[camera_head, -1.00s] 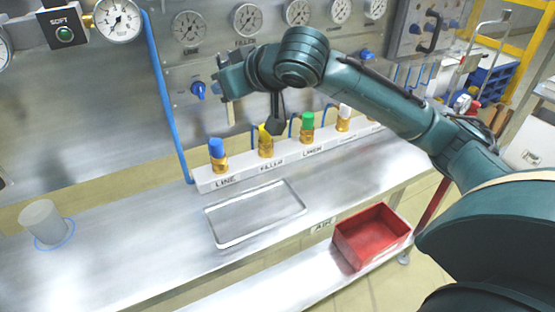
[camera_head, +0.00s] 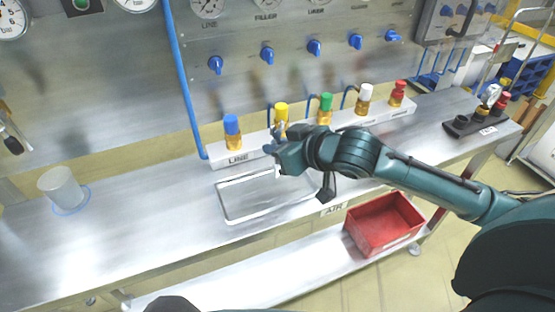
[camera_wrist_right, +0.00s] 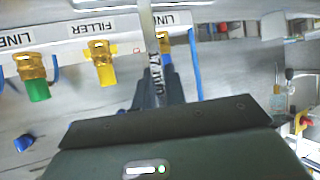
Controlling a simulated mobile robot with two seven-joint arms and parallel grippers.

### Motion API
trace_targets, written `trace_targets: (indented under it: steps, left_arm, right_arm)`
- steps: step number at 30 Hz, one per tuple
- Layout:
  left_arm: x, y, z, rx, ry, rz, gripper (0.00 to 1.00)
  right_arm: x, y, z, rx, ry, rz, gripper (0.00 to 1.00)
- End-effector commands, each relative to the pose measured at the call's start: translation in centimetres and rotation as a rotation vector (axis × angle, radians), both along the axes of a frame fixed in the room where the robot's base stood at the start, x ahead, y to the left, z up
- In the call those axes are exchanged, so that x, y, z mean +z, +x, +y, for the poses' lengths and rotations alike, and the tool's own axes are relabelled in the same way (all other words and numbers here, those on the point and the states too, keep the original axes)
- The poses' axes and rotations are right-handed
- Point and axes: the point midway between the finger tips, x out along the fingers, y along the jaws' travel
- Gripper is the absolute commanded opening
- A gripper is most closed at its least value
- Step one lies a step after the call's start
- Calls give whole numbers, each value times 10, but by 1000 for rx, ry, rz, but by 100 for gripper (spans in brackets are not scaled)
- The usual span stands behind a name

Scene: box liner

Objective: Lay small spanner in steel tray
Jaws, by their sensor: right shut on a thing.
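The steel tray (camera_head: 242,203) is a shallow rectangular tray on the bench in the head view, with its upper right part behind my right arm. My right gripper (camera_head: 277,150) appears over the tray's far right side, in front of the valve block. In the right wrist view it is shut on the small spanner (camera_wrist_right: 155,62), a slim grey metal bar marked with a size. The spanner points away from the jaws, and its far end runs out of the picture. In the head view the spanner is mostly hidden by the gripper. My left gripper is not in view.
A white valve block (camera_head: 345,121) with several coloured caps stands behind the tray. A red bin (camera_head: 383,224) sits lower, at front right. A translucent cup (camera_head: 61,188) stands at left. A blue hose (camera_head: 181,85) runs down the wall. The bench between cup and tray is clear.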

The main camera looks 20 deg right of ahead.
Motion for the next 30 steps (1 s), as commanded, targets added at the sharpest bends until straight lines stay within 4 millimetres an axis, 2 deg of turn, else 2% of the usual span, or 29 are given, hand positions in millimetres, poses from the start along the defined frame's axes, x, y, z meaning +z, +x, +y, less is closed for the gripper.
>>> trace_targets:
  steps: [7, 18, 19, 26, 30]
  left_arm:
    - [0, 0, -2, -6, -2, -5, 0]
    - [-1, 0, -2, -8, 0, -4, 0]
    - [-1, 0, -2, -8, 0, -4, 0]
    - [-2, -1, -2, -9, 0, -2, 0]
    - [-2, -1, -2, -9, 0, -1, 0]
  right_arm:
    - [-33, 0, 0, -1, 1, 3, 0]
    - [-37, 0, 0, 0, 1, 0, 0]
    - [-36, 0, 0, 0, 0, 1, 15]
    - [-36, 0, 0, 0, 0, 1, 34]
    - [-36, 0, 0, 0, 0, 1, 34]
